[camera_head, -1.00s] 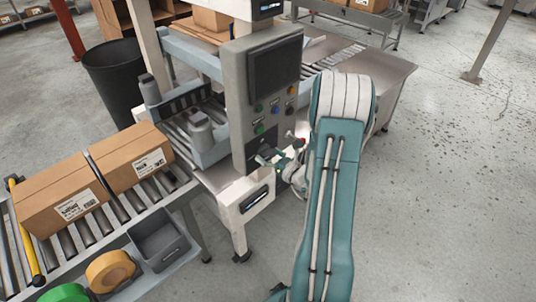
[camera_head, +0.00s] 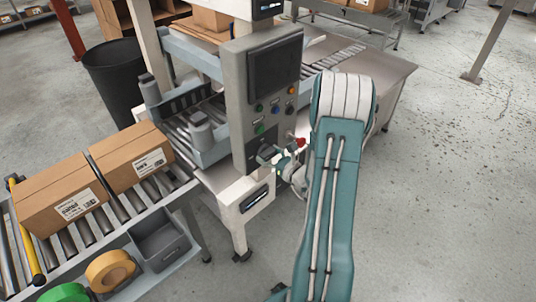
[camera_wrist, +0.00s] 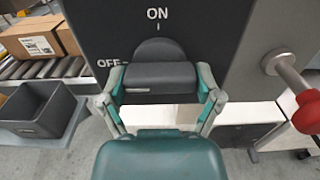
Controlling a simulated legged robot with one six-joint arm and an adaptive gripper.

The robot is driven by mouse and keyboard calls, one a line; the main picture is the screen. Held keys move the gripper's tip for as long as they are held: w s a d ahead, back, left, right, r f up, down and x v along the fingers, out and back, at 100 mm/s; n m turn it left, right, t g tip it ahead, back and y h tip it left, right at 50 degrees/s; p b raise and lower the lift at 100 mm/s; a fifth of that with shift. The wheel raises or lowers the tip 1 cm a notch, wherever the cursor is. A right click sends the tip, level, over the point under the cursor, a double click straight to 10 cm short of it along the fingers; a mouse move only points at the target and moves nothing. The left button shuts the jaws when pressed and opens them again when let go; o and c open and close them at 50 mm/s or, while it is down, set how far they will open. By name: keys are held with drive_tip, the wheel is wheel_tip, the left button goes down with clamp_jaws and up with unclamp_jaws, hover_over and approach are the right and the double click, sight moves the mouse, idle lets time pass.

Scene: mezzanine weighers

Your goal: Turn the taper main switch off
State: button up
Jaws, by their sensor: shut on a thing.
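The taper main switch is a dark grey knob (camera_wrist: 160,76) on a dark panel in the wrist view. ON is printed above it with a tick, and OFF to its left with a short line. My gripper (camera_wrist: 161,88) has one finger at each side of the knob and is shut on it. The knob's grip part looks wide and level between the fingers; I cannot tell which mark it points at. In the head view my gripper (camera_head: 277,155) is at the lower part of the taper's control column (camera_head: 240,110), partly hidden by my arm.
A red-ended lever (camera_wrist: 306,112) sticks out right of the switch, close to my gripper. Coloured buttons (camera_head: 260,129) sit above the switch. Cartons (camera_head: 62,195) stand on the roller conveyor at left, with a grey bin (camera_head: 160,245) below. The floor at right is clear.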

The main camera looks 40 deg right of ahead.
drive_tip(key=o, duration=0.9)
drive_tip(key=shift+d, duration=0.1)
drive_tip(key=s, duration=0.8)
drive_tip(key=s+d, duration=0.1)
drive_tip(key=s, duration=0.3)
